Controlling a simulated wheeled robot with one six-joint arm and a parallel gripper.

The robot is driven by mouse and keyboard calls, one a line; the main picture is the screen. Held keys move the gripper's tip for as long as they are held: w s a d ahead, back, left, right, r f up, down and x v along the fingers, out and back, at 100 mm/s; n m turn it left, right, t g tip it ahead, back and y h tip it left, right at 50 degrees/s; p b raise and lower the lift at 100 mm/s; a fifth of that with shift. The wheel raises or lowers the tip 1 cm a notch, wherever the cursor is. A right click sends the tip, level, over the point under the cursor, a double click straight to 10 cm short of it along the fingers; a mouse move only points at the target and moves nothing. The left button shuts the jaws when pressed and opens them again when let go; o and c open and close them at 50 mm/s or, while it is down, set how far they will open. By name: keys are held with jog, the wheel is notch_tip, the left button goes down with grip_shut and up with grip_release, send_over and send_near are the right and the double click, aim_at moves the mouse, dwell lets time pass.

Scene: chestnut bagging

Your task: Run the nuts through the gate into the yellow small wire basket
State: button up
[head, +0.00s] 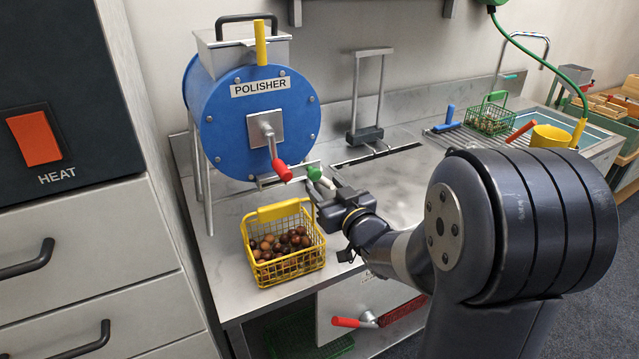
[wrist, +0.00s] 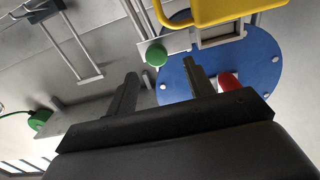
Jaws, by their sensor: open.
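The yellow small wire basket (head: 283,262) stands on the steel counter below the blue polisher (head: 225,130), with several brown nuts (head: 280,243) in it. The basket's yellow edge shows at the top of the wrist view (wrist: 225,12). A green knob (head: 314,173) sits at the polisher's lower front, by the gate (head: 275,179); it also shows in the wrist view (wrist: 157,55). My gripper (head: 328,185) is close to the green knob. In the wrist view its two fingers (wrist: 160,85) are apart with nothing between them, and the knob appears just beyond them.
A red-handled lever (head: 272,150) hangs on the polisher's front, and a yellow handle (head: 261,42) stands on top. A green wire basket (head: 488,118) and a yellow cup (head: 550,136) stand at the right. The counter between is mostly clear.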

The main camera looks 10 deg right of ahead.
aim_at(319, 174)
jog(key=v, duration=0.6)
jog(key=shift+s, duration=0.25)
jog(key=p+x, duration=0.1)
jog(key=x, duration=0.9)
jog(key=shift+w, duration=0.55)
jog(key=shift+w+d+p, duration=0.1)
jog(key=shift+d+p, duration=0.25)
jog(key=shift+d, duration=0.05)
